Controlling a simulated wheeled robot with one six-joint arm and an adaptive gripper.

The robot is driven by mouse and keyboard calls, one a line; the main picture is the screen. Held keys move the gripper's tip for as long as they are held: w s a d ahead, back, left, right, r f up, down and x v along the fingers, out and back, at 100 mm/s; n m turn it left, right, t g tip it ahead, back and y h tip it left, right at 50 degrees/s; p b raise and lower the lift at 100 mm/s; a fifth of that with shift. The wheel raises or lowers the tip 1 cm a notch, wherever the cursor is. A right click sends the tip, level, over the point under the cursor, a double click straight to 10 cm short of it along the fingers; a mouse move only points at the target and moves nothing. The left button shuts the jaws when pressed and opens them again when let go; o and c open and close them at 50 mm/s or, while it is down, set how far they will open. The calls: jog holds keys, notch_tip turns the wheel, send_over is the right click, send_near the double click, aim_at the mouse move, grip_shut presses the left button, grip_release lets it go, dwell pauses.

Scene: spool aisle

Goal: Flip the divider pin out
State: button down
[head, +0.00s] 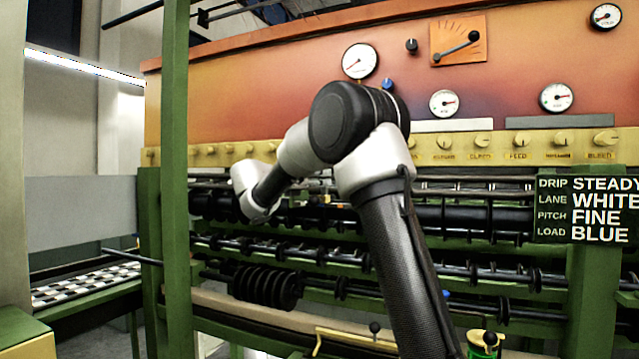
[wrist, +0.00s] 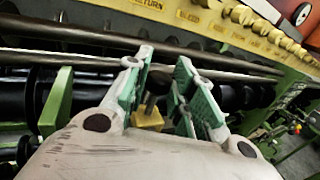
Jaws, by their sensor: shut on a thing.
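My gripper (wrist: 168,80) shows in the wrist view with its teal-padded fingers on either side of a dark-knobbed pin on a small yellow block (wrist: 148,117). This looks like the divider pin (wrist: 157,82), and the gripper is shut on it. The pin appears roughly upright; the exact contact at the pads is hard to see. In the head view my arm reaches to the machine's upper rollers, and the fingers and the pin are hidden there.
Long dark rollers (head: 470,217) run across the green-framed machine. A row of yellow knobs (head: 480,141) sits above them. A green post (head: 177,180) stands left of my arm. A yellow lever with a black knob (head: 375,327) lies on the lower beam. A sign (head: 586,209) hangs right.

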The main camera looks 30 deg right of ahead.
jog(key=c, duration=1.2)
grip_release()
jog(key=shift+r, duration=0.2)
jog(key=shift+c, duration=0.2)
jog(key=v, duration=0.7)
jog(key=shift+s+a, duration=0.15)
jog(key=shift+a, duration=0.1)
jog(key=s+d+f+m+g+y, duration=0.1)
jog(key=s+d+f+m+y, duration=0.2)
jog(key=s, duration=0.4)
jog(key=s+d+f+m+g+y, duration=0.1)
jog(key=s+d+f+m+y, duration=0.15)
jog(key=s, duration=0.45)
jog(key=s+d+f+m+g+y, duration=0.1)
jog(key=s+d+f+m+y, duration=0.25)
jog(key=s, duration=0.35)
jog(key=s+a+f+m+t+y, duration=0.1)
jog(key=s+a+f+m+y, duration=0.3)
jog(key=s+a+f+m, duration=0.1)
jog(key=s+a+f+m+t+y, duration=0.1)
jog(key=s+a+f+m+y, duration=0.3)
jog(key=s+f, duration=0.6)
jog(key=s+a+m, duration=0.2)
jog(key=m, duration=0.1)
jog(key=shift+s+f+t, duration=0.25)
jog(key=shift+s+t, duration=0.05)
jog(key=shift+t, duration=0.1)
